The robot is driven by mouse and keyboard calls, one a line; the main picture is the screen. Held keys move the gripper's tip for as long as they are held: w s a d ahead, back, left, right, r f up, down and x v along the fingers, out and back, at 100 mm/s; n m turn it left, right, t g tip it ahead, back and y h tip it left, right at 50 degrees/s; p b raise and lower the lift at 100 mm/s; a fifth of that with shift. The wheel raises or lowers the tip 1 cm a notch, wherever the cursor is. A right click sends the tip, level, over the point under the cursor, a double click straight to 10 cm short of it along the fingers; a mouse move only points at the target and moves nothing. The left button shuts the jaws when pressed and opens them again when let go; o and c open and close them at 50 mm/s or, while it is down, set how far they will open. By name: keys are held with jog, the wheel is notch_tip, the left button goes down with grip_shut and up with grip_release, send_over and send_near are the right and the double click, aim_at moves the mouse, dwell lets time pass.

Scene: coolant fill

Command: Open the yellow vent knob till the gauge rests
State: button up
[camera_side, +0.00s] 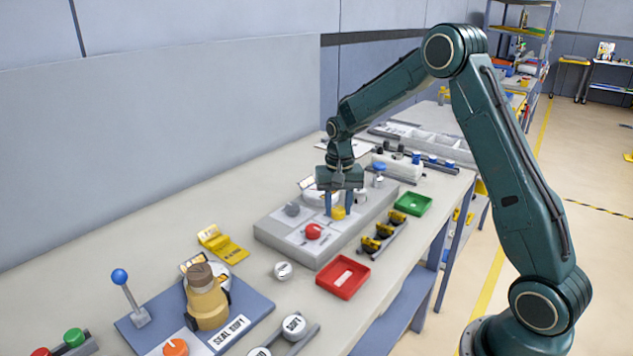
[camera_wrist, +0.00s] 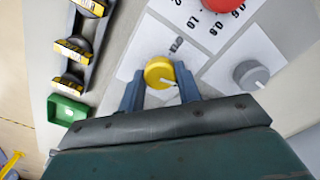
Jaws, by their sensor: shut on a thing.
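The yellow vent knob (camera_side: 338,213) sits on the grey panel box (camera_side: 268,232) on the bench. My gripper (camera_side: 338,208) reaches down over it, with a blue finger on each side.
A red knob (camera_side: 313,231) and a grey knob (camera_side: 292,209) stand on the same panel, close to my gripper. A red tray (camera_side: 343,291), a green tray (camera_side: 413,204) and a rack of yellow-black clips (camera_side: 370,244) lie in front. A blue-topped lever (camera_side: 120,277) stands at left.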

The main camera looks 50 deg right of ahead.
aim_at(338, 208)
jog(key=n, duration=0.6)
jog(key=shift+n, duration=0.4)
jog(key=n, duration=0.3)
jog(key=shift+n, duration=2)
jog(key=o, duration=1)
jog(key=shift+r, duration=0.15)
notch_tip(338, 208, up, 14)
